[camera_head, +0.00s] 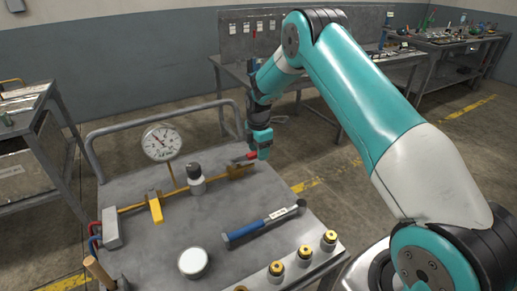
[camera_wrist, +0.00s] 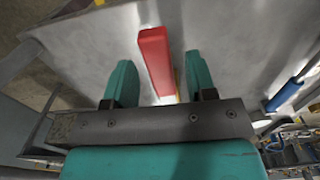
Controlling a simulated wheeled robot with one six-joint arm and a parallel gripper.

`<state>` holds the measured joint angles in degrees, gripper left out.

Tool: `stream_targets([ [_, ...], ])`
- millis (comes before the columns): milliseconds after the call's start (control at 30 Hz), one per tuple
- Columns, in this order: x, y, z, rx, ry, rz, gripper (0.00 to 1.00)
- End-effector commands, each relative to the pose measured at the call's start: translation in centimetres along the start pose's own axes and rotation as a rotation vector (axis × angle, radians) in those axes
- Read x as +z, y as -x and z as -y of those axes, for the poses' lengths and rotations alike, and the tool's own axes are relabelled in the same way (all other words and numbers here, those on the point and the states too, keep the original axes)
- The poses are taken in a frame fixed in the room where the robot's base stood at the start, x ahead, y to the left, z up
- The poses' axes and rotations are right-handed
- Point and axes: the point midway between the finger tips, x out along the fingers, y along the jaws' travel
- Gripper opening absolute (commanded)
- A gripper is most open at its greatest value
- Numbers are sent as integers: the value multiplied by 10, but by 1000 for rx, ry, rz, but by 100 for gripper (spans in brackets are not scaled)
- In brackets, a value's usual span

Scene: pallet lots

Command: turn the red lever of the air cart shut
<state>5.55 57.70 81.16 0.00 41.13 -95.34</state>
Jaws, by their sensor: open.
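The red lever (camera_wrist: 157,60) shows in the wrist view as a flat red bar, between the two teal fingers of my open gripper (camera_wrist: 161,80). A gap shows on both sides of it, wider toward the right finger, and neither finger appears to touch it. In the head view my gripper (camera_head: 262,148) points down at the far right of the air cart (camera_head: 215,215), and only a bit of the red lever (camera_head: 245,157) shows beside it. The lever sits by the right end of a brass pipe (camera_head: 130,208); its pivot is mostly hidden.
On the cart are a yellow lever (camera_head: 155,207), a gauge (camera_head: 161,141), a blue-handled tool (camera_head: 262,225), a white round container (camera_head: 193,262) and several brass-topped fittings (camera_head: 305,256). A rail (camera_head: 150,119) runs along the cart's back. A workbench (camera_head: 235,70) stands behind.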

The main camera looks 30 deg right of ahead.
Motion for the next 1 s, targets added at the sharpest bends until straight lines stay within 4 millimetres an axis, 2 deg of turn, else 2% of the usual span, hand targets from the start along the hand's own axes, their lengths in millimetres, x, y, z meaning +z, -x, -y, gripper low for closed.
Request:
stream_targets([
  [267, 0, -2, 0, 0, 0, 0, 51],
  [367, 0, -2, 0, 0, 0, 0, 33],
  [500, 0, -2, 0, 0, 0, 0, 0],
  [767, -1, -1, 1, 0, -9, 0, 0],
  [1000, -6, -1, 8, -1, -85, 0, 0],
])
